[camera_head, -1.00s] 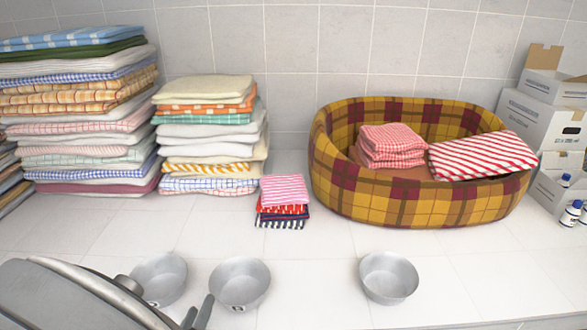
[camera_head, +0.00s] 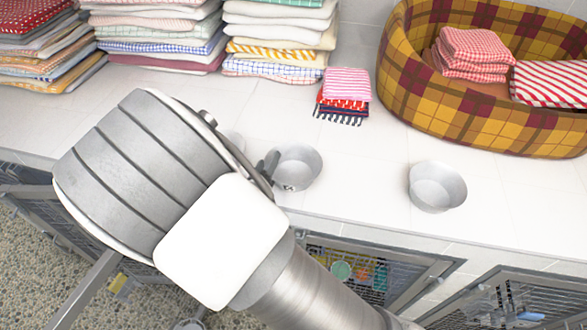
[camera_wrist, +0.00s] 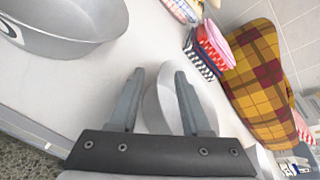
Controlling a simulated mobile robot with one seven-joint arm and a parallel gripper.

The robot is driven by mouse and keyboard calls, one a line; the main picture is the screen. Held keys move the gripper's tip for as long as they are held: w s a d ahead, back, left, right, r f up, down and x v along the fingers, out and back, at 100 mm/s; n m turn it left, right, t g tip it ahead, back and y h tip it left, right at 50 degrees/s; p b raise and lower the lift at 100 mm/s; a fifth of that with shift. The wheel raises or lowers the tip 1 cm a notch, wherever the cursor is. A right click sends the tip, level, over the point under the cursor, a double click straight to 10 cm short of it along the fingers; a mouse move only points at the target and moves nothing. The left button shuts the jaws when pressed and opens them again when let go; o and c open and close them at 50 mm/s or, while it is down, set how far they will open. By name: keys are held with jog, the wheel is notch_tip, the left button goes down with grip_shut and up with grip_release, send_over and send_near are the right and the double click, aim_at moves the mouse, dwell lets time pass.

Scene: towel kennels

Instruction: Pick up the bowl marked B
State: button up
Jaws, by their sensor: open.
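Three grey metal bowls stand near the counter's front edge. In the head view the middle bowl (camera_head: 297,163) carries a small dark mark that I cannot read for sure. The right bowl (camera_head: 437,187) shows no readable letter. The left bowl (camera_head: 234,141) is almost all hidden behind my arm. My gripper (camera_wrist: 159,73) is open and empty. In the wrist view a bowl (camera_wrist: 157,108), apparently the middle one, shows between and beyond the fingers, partly hidden by them; I cannot tell whether they touch it. A larger-looking bowl (camera_wrist: 70,38) with a partly cut-off mark is at upper left.
A small folded towel stack (camera_head: 345,88) lies behind the bowls. Tall towel stacks (camera_head: 280,45) stand at the back left, and a plaid pet bed (camera_head: 470,110) at the back right. Wire kennel doors (camera_head: 385,270) are below the counter edge. The counter between middle and right bowls is clear.

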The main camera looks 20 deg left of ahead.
grip_shut()
dwell(1.3)
